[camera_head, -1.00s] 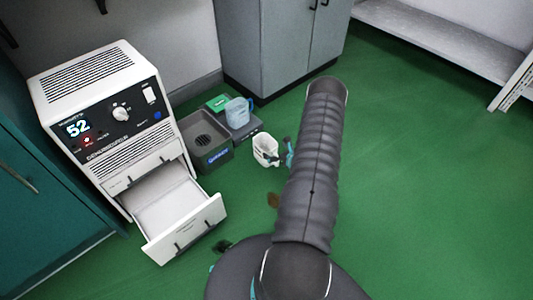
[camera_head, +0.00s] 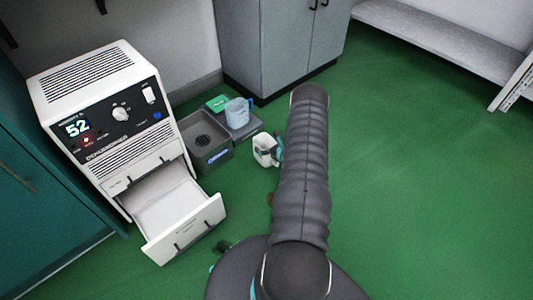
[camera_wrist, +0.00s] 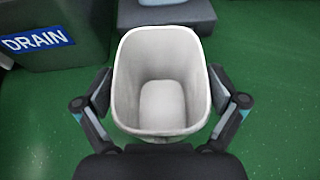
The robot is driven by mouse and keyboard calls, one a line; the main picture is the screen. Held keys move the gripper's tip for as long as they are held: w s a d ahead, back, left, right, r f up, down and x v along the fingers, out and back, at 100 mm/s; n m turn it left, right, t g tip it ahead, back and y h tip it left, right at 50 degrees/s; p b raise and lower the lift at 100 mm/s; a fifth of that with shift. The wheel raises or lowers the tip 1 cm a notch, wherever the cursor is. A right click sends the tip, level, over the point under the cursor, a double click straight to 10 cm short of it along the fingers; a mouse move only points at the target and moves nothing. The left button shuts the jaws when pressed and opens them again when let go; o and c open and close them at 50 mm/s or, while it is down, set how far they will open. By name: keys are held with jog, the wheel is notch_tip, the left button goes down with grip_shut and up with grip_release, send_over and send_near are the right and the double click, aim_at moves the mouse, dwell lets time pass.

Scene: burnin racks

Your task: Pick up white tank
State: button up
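The white tank (camera_head: 261,145) is an open-topped tub standing on the green floor to the right of the drain box. In the wrist view the tank (camera_wrist: 160,122) is upright and empty, and I look down into it. My gripper (camera_wrist: 161,98) is open, with one finger on each side of the tank. The pads are close to its side walls; contact is not clear. In the head view my arm hides most of my gripper (camera_head: 272,151), which is at the tank.
A grey box marked DRAIN (camera_wrist: 55,50) is close at the tank's left. Behind stands a grey platform (camera_head: 246,131) with a blue jug (camera_head: 238,112). The dehumidifier (camera_head: 110,110) at left has its drawer (camera_head: 185,228) pulled out. The floor at right is clear.

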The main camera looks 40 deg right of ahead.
jog(key=c, duration=1)
jog(key=shift+r, duration=0.15)
